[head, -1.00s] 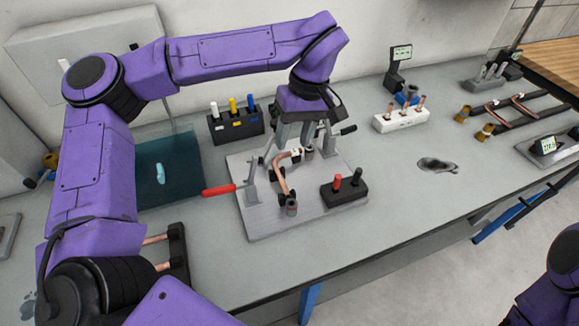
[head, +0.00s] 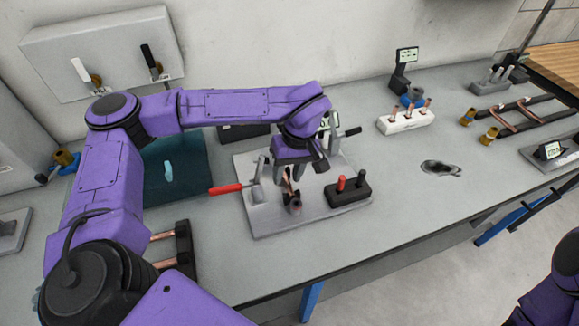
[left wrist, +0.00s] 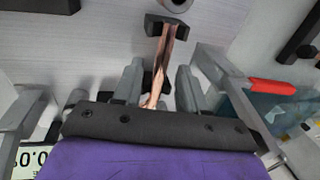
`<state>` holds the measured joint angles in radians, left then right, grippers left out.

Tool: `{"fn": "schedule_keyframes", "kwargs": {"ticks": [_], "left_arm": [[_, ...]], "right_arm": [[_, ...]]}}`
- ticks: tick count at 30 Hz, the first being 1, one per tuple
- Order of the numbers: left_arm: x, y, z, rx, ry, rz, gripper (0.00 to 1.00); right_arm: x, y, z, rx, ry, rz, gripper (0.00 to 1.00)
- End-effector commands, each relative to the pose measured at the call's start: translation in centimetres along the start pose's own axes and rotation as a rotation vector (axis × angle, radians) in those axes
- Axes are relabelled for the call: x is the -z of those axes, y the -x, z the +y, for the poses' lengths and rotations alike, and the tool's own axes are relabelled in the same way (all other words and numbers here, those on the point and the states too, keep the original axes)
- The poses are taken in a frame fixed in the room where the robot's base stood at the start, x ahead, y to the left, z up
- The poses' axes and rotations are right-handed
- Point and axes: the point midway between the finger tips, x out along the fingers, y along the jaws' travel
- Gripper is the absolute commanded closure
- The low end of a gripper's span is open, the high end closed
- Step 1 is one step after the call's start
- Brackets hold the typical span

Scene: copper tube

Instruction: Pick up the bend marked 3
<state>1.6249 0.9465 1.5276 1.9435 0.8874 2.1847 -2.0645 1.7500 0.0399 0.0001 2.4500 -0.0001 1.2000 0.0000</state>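The copper bend (head: 289,188) sits in the grey fixture plate (head: 262,220), mostly hidden under my left gripper in the head view. No number on it can be read now. My left gripper (head: 292,172) is low over the fixture, pointing down. In the left wrist view the copper bend (left wrist: 161,65) runs between its two fingers (left wrist: 159,92). The fingers are apart, one on each side of the tube, and a gap seems to show beside it. A dark block (left wrist: 166,24) sits at the tube's far end. My right gripper is out of view.
A red-handled clamp (head: 226,188) stands left of the gripper, and a black-handled one (head: 350,131) behind it. A black block with red and black knobs (head: 347,190) is close on the right. A white tube rack (head: 405,121) stands further right. The bench front is clear.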

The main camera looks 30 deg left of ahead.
Motion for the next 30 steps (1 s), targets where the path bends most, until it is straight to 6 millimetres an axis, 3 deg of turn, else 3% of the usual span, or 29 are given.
{"fn": "schedule_keyframes", "kwargs": {"ticks": [1, 3, 17, 23, 30], "left_arm": [[0.0, 0.0, 0.0, 0.000, 0.000, 0.000, 0.76], [0.0, 0.0, 0.0, 0.000, -0.001, 0.000, 0.99], [0.1, 0.7, -0.1, -0.002, 0.000, 0.002, 1.00], [-0.3, 3.6, -0.3, -0.006, -0.002, 0.007, 1.00], [-4.9, 10.1, 2.2, -0.002, -0.005, 0.008, 1.00]], "right_arm": [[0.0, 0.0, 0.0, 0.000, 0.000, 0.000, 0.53], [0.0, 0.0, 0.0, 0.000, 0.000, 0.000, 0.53], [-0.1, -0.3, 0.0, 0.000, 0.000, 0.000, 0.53], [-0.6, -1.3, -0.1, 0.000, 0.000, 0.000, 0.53], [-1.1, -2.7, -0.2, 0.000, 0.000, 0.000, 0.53]]}}
